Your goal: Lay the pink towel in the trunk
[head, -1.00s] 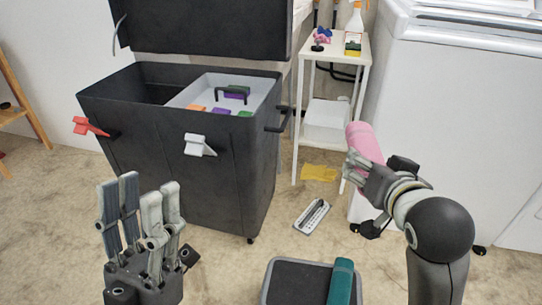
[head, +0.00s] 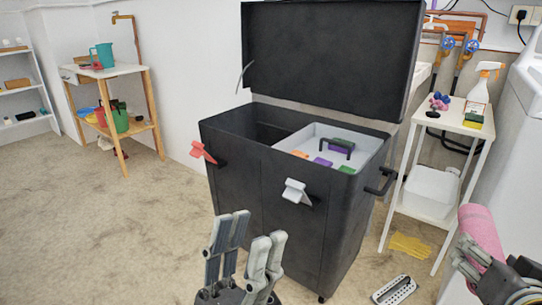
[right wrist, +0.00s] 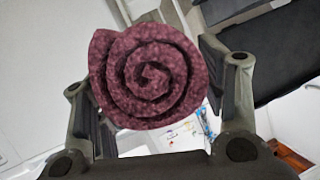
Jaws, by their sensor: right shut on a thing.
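The pink towel (head: 481,232) is rolled up and held by my right gripper (head: 478,265) at the right edge of the head view. In the right wrist view the towel's spiral end (right wrist: 150,78) sits between the two fingers of the right gripper (right wrist: 160,95). The trunk (head: 285,205) is a black wheeled box in the middle of the head view, its lid (head: 335,50) raised. A grey tray (head: 375,150) with coloured items fills its right part; its left part looks dark and its floor is hidden. My left gripper (head: 243,255) is open and empty in front of the trunk.
A white side table (head: 455,118) with a spray bottle (head: 485,82) and sponge (head: 474,120) stands right of the trunk. A yellow cloth (head: 410,245) and a grey slotted object (head: 394,290) lie on the floor. A wooden shelf (head: 135,125) stands back left. The left floor is clear.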

